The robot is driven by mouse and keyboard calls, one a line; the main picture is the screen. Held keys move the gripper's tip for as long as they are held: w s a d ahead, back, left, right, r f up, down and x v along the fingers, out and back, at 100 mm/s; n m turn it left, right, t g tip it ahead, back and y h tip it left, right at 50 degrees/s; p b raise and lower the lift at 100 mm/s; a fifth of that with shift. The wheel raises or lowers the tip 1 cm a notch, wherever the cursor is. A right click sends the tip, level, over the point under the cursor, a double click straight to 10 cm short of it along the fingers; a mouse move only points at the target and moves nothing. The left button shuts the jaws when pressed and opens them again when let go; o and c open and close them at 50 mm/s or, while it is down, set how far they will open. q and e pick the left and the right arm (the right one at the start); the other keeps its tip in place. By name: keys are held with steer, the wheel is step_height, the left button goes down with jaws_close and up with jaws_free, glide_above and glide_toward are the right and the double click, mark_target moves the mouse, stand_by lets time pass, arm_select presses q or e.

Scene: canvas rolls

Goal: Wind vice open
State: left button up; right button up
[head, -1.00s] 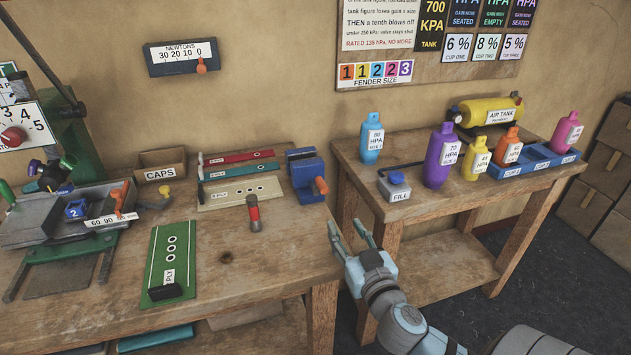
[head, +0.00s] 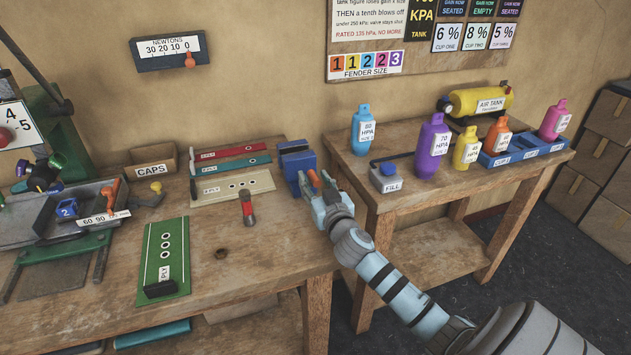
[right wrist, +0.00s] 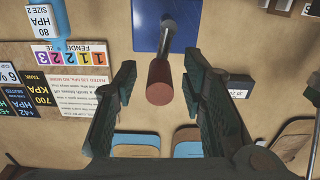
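The blue vice (head: 297,163) stands at the right end of the left bench, with an orange handle (head: 314,179) on its right side. My right gripper (head: 317,183) is at this handle. In the right wrist view the handle (right wrist: 160,84) shows as a reddish cylinder on a grey metal rod in front of the blue vice face (right wrist: 147,24). The open fingers of my right gripper (right wrist: 159,76) stand either side of the handle, with a gap on each side. Whether the vice jaws are apart cannot be told. My left gripper is not in view.
A red-and-grey tool (head: 247,206) stands on the bench left of my right gripper. Ply strips (head: 234,186) lie behind it, and a green ply board (head: 164,258) lies nearer. The right bench (head: 400,195) holds bottles and a fill pot (head: 386,177).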

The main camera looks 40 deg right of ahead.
jaws_close()
steer(key=shift+a+n, duration=0.1)
steer(key=shift+n, duration=0.3)
steer(key=shift+w+a+n+p, duration=0.15)
steer(key=shift+a+n+p, duration=0.25)
steer(key=shift+n, duration=0.5)
steer(key=n, duration=0.1)
steer(key=a+n+p, duration=0.1)
steer(key=n, duration=0.1)
steer(key=shift+w+f+n, duration=0.1)
steer(key=shift+w+n, duration=0.1)
steer(key=shift+n, duration=0.1)
steer(key=shift+w+a+f+n, duration=0.1)
steer(key=shift+a+f+n, duration=0.05)
steer(key=shift+n, duration=0.45)
steer(key=shift+a+f+n, duration=0.1)
steer(key=shift+a+n, duration=0.05)
steer(key=shift+n, duration=0.45)
steer(key=shift+w+a+f+n, duration=0.1)
steer(key=shift+a+f+n, duration=0.1)
steer(key=shift+n, duration=0.55)
steer(key=shift+a+f+n, duration=0.15)
steer(key=shift+n, duration=0.6)
